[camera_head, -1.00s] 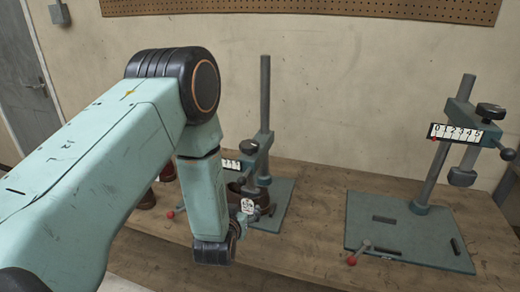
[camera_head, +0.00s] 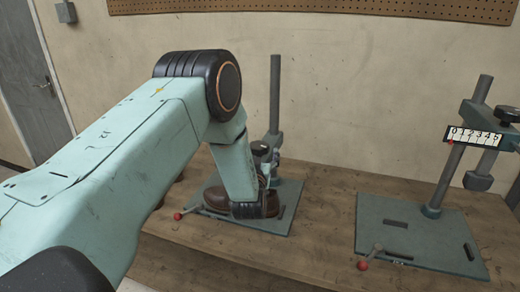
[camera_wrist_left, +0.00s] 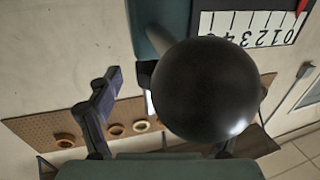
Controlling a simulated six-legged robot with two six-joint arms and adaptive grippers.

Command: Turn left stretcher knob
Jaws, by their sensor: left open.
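In the left wrist view, a large, shiny black round knob (camera_wrist_left: 207,90) fills the middle right, very near the camera. A white number scale (camera_wrist_left: 250,27) lies behind it. My left gripper (camera_wrist_left: 160,88) is open. One finger shows left of the knob, apart from it in the picture; the other is mostly hidden behind the knob. My right gripper is not seen.
A brown shoe (camera_head: 262,206) sits on the left base, partly behind my arm. A red-tipped lever (camera_head: 180,215) sticks out at its front. A second stretcher (camera_head: 410,230) stands at the right, with its own scale (camera_head: 474,136). Bare bench lies between them.

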